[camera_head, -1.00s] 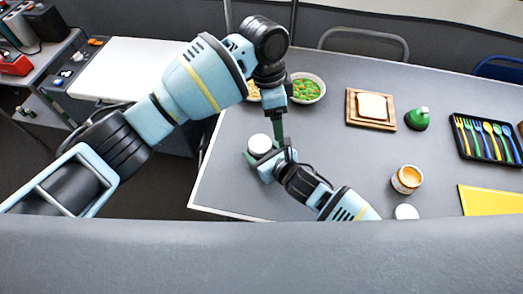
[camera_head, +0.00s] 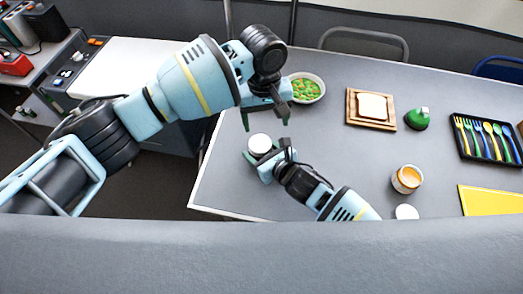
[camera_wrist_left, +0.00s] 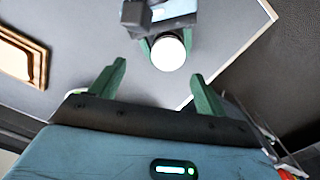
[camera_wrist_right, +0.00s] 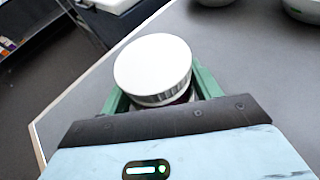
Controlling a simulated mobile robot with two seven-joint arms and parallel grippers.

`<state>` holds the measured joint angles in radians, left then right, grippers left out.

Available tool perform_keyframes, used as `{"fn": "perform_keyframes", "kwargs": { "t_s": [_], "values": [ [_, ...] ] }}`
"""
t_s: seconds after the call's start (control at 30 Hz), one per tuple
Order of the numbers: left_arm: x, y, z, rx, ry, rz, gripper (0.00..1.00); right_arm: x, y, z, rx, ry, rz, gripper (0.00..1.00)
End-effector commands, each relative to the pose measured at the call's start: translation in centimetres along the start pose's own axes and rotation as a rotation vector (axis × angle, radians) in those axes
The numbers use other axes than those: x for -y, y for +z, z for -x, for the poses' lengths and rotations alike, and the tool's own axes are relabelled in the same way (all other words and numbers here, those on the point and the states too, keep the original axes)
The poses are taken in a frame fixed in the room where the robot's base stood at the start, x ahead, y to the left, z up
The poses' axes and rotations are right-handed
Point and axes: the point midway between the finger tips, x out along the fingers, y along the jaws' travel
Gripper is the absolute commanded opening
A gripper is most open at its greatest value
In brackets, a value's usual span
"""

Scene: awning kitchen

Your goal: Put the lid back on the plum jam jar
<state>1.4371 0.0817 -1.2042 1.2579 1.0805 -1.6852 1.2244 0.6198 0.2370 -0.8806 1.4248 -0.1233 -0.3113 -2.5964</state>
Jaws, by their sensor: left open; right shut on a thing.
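A jar with a white lid (camera_head: 260,143) stands near the table's left edge. In the right wrist view the white lid (camera_wrist_right: 153,62) sits on top of the jar, and a sliver of dark content (camera_wrist_right: 186,96) shows below it. My right gripper (camera_head: 262,158) is shut around the jar's body; its fingers also show in the right wrist view (camera_wrist_right: 155,95). My left gripper (camera_head: 265,116) is open and empty, above and apart from the lid. In the left wrist view its fingers (camera_wrist_left: 158,72) are spread, with the lid (camera_wrist_left: 168,53) beyond them.
An open jar with orange content (camera_head: 407,179) stands to the right, with another white lid (camera_head: 406,212) near it. A bowl of green and orange food (camera_head: 306,88), bread on a board (camera_head: 371,107), a green object (camera_head: 417,119), a cutlery tray (camera_head: 487,139) and a yellow mat (camera_head: 492,206) surround clear table.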

Motion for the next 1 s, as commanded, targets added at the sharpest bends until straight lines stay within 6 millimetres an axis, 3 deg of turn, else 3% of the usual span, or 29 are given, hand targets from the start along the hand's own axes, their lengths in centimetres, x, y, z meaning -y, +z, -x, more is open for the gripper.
{"fn": "perform_keyframes", "kwargs": {
  "t_s": [0.2,0.4,0.83,1.0],
  "values": [
    [1.0,-0.4,-0.7,-0.028,-0.024,0.278,0.75,0.0,-0.1,0.0,-0.001,0.0,-0.001,0.0],
    [1.4,-0.6,-1.0,-0.042,-0.031,0.404,0.75,0.0,-0.1,0.0,-0.001,0.0,-0.001,0.0],
    [1.4,-0.6,-1.2,-0.043,-0.032,0.424,0.75,0.0,-0.1,0.0,-0.001,0.0,-0.001,0.0],
    [1.5,-0.6,-2.5,-0.041,-0.034,0.424,0.75,0.0,-0.1,0.0,-0.001,0.0,-0.001,0.0]
  ]
}}
